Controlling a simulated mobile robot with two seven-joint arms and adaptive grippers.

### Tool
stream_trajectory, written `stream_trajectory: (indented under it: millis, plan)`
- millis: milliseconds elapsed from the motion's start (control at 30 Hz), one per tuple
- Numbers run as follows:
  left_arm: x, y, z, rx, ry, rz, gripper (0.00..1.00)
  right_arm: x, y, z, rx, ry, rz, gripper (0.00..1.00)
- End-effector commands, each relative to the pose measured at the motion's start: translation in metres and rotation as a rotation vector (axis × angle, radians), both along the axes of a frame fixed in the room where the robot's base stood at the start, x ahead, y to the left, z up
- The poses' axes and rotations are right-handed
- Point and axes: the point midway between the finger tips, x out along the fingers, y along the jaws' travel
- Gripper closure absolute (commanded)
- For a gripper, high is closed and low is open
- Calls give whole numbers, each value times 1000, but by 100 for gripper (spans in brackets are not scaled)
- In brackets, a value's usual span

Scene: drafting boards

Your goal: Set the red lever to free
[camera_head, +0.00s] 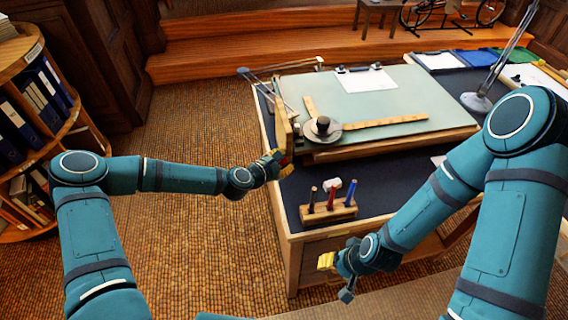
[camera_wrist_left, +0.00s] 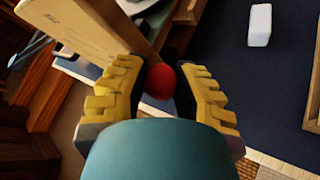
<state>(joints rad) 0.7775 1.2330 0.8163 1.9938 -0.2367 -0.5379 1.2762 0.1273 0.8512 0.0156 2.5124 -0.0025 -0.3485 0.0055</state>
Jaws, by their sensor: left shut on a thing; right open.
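The red lever's round knob (camera_wrist_left: 160,81) shows between the yellow fingers of my left gripper (camera_wrist_left: 158,92) in the left wrist view. The gripper is shut on it. A wooden board (camera_wrist_left: 88,55) stands close beside the knob on the left in that view. In the head view my left gripper (camera_head: 279,163) is at the left edge of the drafting table, by the wooden side plate (camera_head: 284,130). The lever is mostly hidden there, and I cannot read its setting. My right gripper (camera_head: 335,264) is open and empty, in front of the table's front edge.
The tilted drafting board (camera_head: 400,95) carries a wooden square (camera_head: 385,126) and a dark knob (camera_head: 323,126). A pen block (camera_head: 328,212) and a white eraser (camera_wrist_left: 260,25) are on the dark tabletop. A round bookshelf (camera_head: 35,120) stands left; carpet between is clear.

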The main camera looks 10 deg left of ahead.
Motion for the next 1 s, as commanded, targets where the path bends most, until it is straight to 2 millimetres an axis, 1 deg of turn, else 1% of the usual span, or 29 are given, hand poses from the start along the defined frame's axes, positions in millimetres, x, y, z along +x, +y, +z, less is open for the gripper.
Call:
stream_trajectory:
  millis: [33, 367, 400, 433, 467, 833, 933, 1000]
  plan:
    - [3, 4, 1, 5, -6, 10, 100, 0, 0, 0, 0, 0, 0, 52]
    - [3, 5, 1, 6, -6, 12, 100, 0, 0, 0, 0, 0, 0, 52]
    - [3, 5, 1, 6, -6, 12, 58, 0, 0, 0, 0, 0, 0, 52]
    - [3, 5, 0, 6, -5, 11, 47, 0, 0, 0, 0, 0, 0, 52]
    - [3, 5, 0, 6, -5, 11, 39, 0, 0, 0, 0, 0, 0, 52]
    - [-1, 4, 1, 2, -2, 4, 39, 0, 0, 0, 0, 0, 0, 52]
    - [-8, 10, 5, 2, -1, 6, 39, 0, 0, 0, 0, 0, 0, 52]
    - [-17, 16, 8, 3, -1, 7, 39, 0, 0, 0, 0, 0, 0, 52]
